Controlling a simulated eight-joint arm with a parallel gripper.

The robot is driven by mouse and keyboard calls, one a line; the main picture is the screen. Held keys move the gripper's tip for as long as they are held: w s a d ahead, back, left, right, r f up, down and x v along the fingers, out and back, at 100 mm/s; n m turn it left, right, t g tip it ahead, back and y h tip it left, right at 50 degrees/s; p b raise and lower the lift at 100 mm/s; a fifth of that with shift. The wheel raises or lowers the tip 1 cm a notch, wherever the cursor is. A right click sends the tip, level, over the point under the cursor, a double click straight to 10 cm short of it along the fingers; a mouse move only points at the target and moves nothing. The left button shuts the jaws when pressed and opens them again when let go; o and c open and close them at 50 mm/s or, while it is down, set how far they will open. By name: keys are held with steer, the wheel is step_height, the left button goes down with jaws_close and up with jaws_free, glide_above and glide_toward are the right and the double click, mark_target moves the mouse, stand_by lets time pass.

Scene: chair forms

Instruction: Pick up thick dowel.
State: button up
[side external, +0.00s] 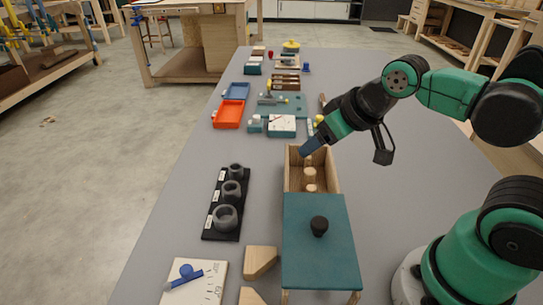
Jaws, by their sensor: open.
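A wooden box (334,180) stands on the grey table, its far half uncovered. Inside it are pale round wooden pieces that look like dowels: one in the middle (310,172) and one closer to the lid (311,188). Another pale patch lies close under my gripper. I cannot tell which piece is the thick dowel. My gripper (308,149) points down and left at the far end of the box, at or just above its opening. It is open; its fingertips are small here, and nothing is seen held.
A teal lid (305,265) with a black knob (319,226) covers the box's near half. A black rack with grey rings (226,205) stands to the left. Wooden blocks (260,262) lie near the front. An orange tray (228,115) and other items lie beyond. The table right of the box is clear.

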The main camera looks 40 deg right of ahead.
mark_target(310, 171)
steer(key=shift+c, duration=1.3)
steer(key=w+f+n+g, duration=0.1)
steer(key=f+g, duration=0.1)
steer(key=w+d+f+n+g, duration=0.1)
steer(key=f+n+g, duration=0.1)
steer(key=w+d+f+n+g, duration=0.1)
steer(key=f+n+g, duration=0.1)
steer(key=shift+w+d+f+g, duration=0.2)
steer(key=shift+w+g, duration=0.05)
steer(key=shift+g, duration=0.05)
steer(key=shift+d+f+n+g, duration=0.1)
steer(key=shift+f+n+g, duration=0.2)
steer(key=shift+f+n, duration=0.3)
steer(key=shift+f, duration=2.65)
